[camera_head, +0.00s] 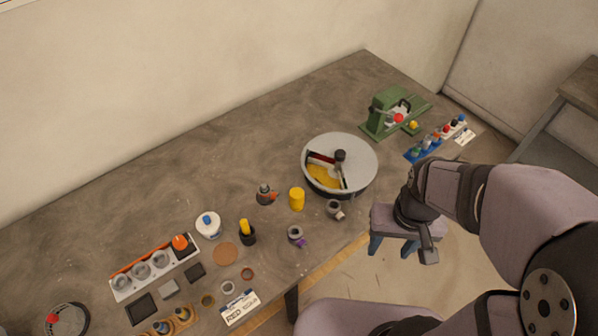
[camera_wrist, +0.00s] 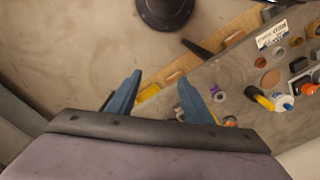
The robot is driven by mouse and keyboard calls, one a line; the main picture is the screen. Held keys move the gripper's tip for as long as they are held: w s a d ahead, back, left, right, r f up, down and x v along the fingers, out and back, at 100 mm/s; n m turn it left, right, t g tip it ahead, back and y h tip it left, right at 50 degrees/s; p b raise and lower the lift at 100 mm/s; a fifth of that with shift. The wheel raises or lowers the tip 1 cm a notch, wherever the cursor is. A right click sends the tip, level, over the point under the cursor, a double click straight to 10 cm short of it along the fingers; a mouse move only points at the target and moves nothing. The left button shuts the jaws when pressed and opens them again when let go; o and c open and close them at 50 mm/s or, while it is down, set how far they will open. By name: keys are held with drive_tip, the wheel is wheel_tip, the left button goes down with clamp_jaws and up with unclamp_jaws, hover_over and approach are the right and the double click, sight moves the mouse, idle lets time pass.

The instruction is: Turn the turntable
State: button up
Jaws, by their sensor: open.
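The turntable (camera_head: 364,150) is a round grey disc on a dark base near the table's front edge in the head view. An open wedge in its top shows yellow and dark red parts inside, and a black knob stands near its middle. My gripper (camera_head: 403,250) is beyond the front edge of the table, right of and nearer than the turntable, apart from it. In the wrist view my gripper (camera_wrist: 161,80) has its two blue fingers spread wide, with nothing held between them. The turntable cannot be made out in the wrist view.

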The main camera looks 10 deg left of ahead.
drive_tip(key=w+a+f+t+y+b, duration=0.25)
drive_tip(key=w+a+f+b, duration=0.3)
drive_tip(key=w, duration=0.45)
drive_tip(key=t+b, duration=0.7)
drive_tip(key=b, duration=0.3)
approach(340, 155)
drive_tip(key=shift+h, duration=0.25)
drive_tip(key=s+a, duration=0.1)
drive_tip(key=a, duration=0.1)
drive_tip(key=s+a+f, duration=0.1)
drive_tip(key=s+a, duration=0.1)
drive_tip(key=shift+s+a+f, duration=0.15)
drive_tip(key=shift+s+a, duration=0.05)
drive_tip(key=shift+w+d+f+m+t+h+b, duration=0.15)
drive_tip(key=shift+w+f+m+t+h+b, duration=0.4)
drive_tip(key=shift+w+h+b, duration=0.65)
drive_tip(key=shift+w+d+f+m+t+h+b, duration=0.15)
drive_tip(key=shift+w+f+m+t+h+b, duration=0.45)
drive_tip(key=shift+b, duration=1.05)
drive_tip(key=shift+w+d+f+m+t+h+b, duration=0.15)
drive_tip(key=shift+w+f+m+t+h+b, duration=0.15)
drive_tip(key=shift+w+t+h+b, duration=0.85)
drive_tip(key=shift+g+y, duration=0.25)
drive_tip(key=shift+g, duration=0.3)
drive_tip(key=shift+b+x, duration=0.55)
drive_tip(key=shift+x, duration=2.7)
drive_tip(key=shift+s+d+f, duration=0.1)
drive_tip(key=shift+c, duration=0.3)
